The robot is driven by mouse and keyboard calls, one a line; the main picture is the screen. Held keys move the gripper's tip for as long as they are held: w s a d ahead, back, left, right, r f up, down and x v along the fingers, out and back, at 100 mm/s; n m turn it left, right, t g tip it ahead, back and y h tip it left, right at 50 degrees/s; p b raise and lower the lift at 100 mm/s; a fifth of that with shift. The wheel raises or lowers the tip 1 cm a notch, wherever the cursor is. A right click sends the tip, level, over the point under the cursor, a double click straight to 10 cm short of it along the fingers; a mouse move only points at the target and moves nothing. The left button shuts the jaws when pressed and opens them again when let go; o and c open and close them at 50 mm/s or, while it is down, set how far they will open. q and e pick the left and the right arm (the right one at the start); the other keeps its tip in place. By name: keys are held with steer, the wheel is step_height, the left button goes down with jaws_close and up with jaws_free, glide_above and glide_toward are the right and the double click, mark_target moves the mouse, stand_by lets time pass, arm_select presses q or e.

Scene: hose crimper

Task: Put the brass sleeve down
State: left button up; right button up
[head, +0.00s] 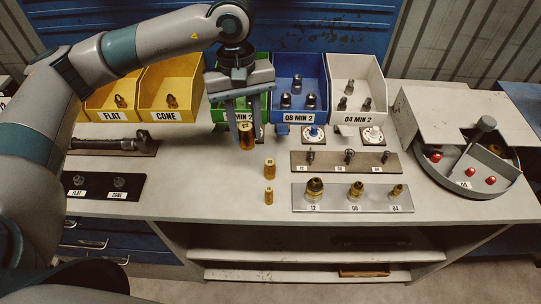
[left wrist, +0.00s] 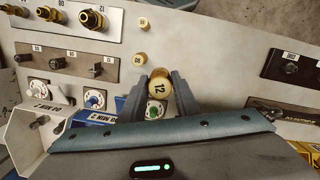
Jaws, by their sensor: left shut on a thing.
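A brass sleeve (head: 246,136) is between the fingers of my left gripper (head: 245,122), in front of the green bin. In the left wrist view the sleeve (left wrist: 159,87) shows its round end marked 12, between the two grey fingertips (left wrist: 159,93). My left gripper is shut on it, pointing down over the bench. The sleeve looks upright; its gap to the bench is hard to judge. Two smaller brass sleeves stand on the bench, a middle one (head: 270,169) and the smallest (head: 268,196) in front of it. My right gripper is not in view.
Bins stand along the back: yellow (head: 172,82), green, blue (head: 299,75) and white (head: 355,75). Right of the sleeves are a plate of brass fittings (head: 334,205) and a rack of dark parts (head: 330,169). A round machine (head: 466,172) stands at far right. Bare bench (head: 215,180) lies left of the sleeves.

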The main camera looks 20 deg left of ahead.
arm_select(q)
steer(key=w+r+n+t+b, duration=0.1)
steer(key=w+r+n+b, duration=0.3)
steer(key=n, duration=1)
steer(key=shift+w+a+r+t+h, duration=0.25)
steer(key=shift+w+t+h, duration=0.05)
steer(key=shift+w, duration=0.75)
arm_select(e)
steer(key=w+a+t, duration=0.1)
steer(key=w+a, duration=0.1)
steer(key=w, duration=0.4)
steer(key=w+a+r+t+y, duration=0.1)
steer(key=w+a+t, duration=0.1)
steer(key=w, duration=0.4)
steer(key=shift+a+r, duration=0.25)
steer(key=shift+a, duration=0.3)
arm_select(q)
steer(key=shift+f, duration=0.1)
